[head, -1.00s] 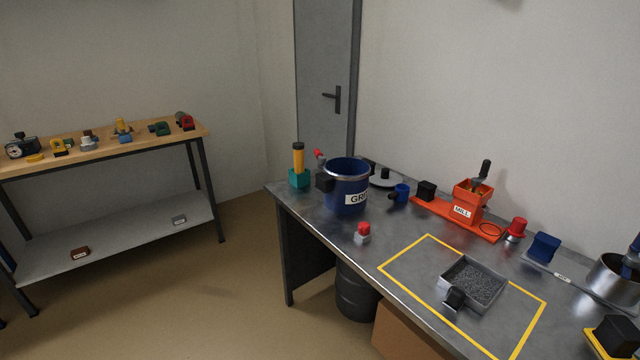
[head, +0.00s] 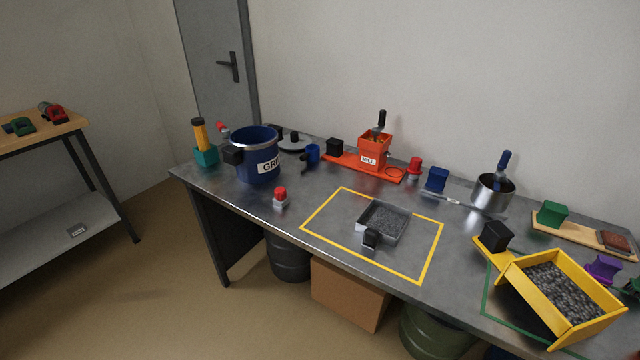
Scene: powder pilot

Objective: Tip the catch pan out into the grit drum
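The catch pan (head: 404,232) is a small square metal pan with a black handle at its front, filled with grey grit. It sits level inside the yellow taped square on the metal table. The grit drum (head: 253,172) is an open blue drum with a silver rim, a black side handle and a partly visible label starting "GR". It stands upright at the table's left end. Neither of my grippers shows in the head view.
On the metal table (head: 262,212), a red-topped button (head: 280,197) stands between drum and pan. An orange mill (head: 374,152) and a steel pot (head: 492,192) stand behind. A yellow tray (head: 532,293) of dark lumps is at the right. A wooden bench (head: 36,136) stands left.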

